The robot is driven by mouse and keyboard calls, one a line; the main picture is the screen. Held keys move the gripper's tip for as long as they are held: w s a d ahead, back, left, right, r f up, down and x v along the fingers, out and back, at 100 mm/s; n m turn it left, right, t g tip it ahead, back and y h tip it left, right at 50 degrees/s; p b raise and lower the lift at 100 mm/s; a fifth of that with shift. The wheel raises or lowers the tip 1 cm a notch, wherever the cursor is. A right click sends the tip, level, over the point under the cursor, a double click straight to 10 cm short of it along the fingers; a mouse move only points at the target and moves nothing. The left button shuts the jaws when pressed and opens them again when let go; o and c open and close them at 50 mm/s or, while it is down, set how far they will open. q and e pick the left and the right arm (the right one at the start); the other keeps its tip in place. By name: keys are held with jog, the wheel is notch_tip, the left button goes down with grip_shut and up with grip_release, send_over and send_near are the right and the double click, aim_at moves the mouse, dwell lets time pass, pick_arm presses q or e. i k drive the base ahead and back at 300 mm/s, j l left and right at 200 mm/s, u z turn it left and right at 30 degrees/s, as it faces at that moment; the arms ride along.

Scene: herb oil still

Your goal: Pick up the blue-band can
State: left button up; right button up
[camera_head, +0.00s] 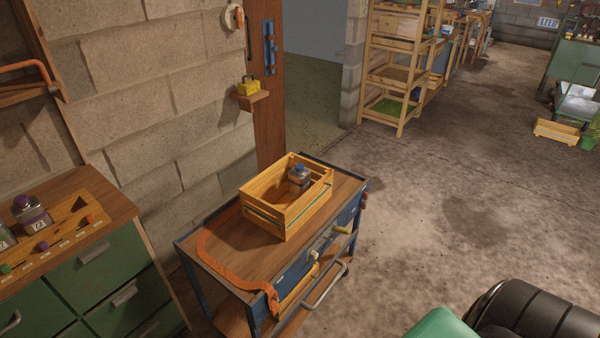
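A small grey can with a blue top (299,178) stands upright inside a slatted wooden crate (262,216). The crate's near wall hides the can's foot. I see blue on the can, but it is too small to make out a clear band. Neither of my grippers is in view.
The crate sits on a wooden-topped blue cart (218,258) with an orange strap (222,262). A green cabinet (95,270) at left bears a purple-lidded jar (32,214). Open floor (440,210) lies to the right. A black ribbed shape (540,310) fills the lower right corner.

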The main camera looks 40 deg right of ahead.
aim_at(299, 182)
jog(key=i+l+u, duration=0.15)
jog(key=l, duration=0.65)
jog(key=i+l+u, duration=0.15)
jog(key=l, duration=0.65)
jog(key=l+u, duration=0.15)
jog(key=l, duration=0.65)
